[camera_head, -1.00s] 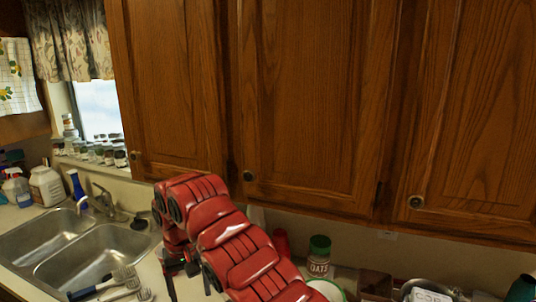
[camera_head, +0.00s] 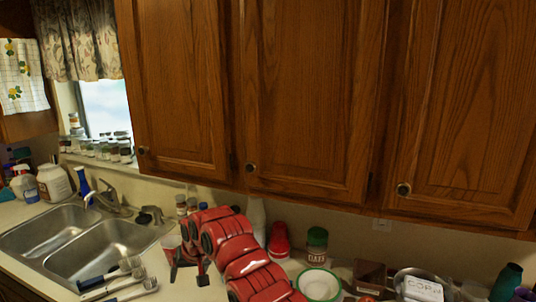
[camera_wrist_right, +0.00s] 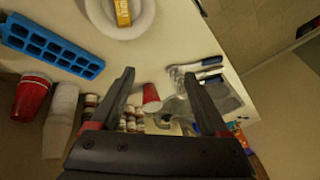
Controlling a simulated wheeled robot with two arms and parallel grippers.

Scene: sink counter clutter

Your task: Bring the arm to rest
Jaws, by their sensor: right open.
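My right arm, red and segmented, reaches over the counter just right of the sink in the head view. Its black right gripper (camera_head: 190,266) points down there, partly hidden by the arm. In the right wrist view the gripper (camera_wrist_right: 160,76) has its two dark fingers spread wide with nothing between the tips. A red cup (camera_wrist_right: 151,97) shows beyond the fingers, apart from them as far as I can tell. My left arm and gripper do not show.
Red cups (camera_head: 279,240), an oats jar (camera_head: 317,246) and a bowl (camera_head: 319,285) stand right. Cabinets (camera_head: 310,100) hang above. A blue ice tray (camera_wrist_right: 50,45) lies on the counter.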

